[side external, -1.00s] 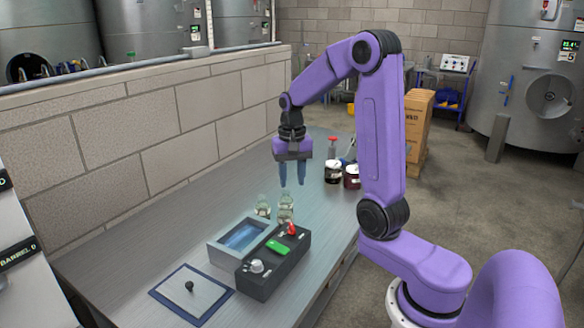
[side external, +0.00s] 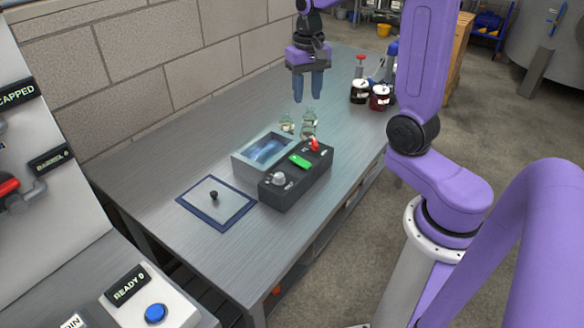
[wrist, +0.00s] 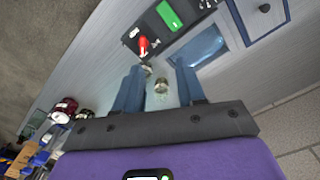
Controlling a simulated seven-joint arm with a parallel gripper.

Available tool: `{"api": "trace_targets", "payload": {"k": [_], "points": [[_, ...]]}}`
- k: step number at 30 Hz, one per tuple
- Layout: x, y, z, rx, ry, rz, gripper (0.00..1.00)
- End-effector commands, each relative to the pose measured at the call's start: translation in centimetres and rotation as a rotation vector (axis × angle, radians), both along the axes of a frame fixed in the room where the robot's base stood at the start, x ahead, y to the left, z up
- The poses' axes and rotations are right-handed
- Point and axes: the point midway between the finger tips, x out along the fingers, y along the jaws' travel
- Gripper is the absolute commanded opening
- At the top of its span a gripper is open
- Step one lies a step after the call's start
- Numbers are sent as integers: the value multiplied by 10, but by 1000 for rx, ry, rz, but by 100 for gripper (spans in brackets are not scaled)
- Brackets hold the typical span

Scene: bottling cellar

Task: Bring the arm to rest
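My gripper (side external: 308,98) hangs fingers-down above the steel bench (side external: 240,248) at the far half. Its two blue fingers stand apart with nothing between them, so it is open and empty. In the wrist view the gripper (wrist: 158,78) also shows a clear gap between its fingers. Two small clear glass bottles, one nearer (side external: 309,124) and one to its left (side external: 287,124), stand below and close to the fingertips in the picture. A bottle (wrist: 161,87) shows between the fingers in the wrist view, apparently beyond them.
A grey basin (side external: 238,170) with a bluish inside and a dark control box (side external: 290,192) with a red lever stand nearer on the bench. A flat panel (side external: 215,204) with a black knob lies left. Dark jars (side external: 379,97) stand back right.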

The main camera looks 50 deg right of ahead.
Motion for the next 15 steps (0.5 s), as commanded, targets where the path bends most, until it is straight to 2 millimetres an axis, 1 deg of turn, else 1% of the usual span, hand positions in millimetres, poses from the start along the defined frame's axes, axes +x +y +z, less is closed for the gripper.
{"api": "trace_targets", "payload": {"k": [1,6,11,15], "points": [[-3,12,0,0,-1,62,39],[-16,46,-2,0,-3,258,39],[-35,75,-4,-1,-7,443,39],[-55,98,-7,-1,-8,606,39]]}}
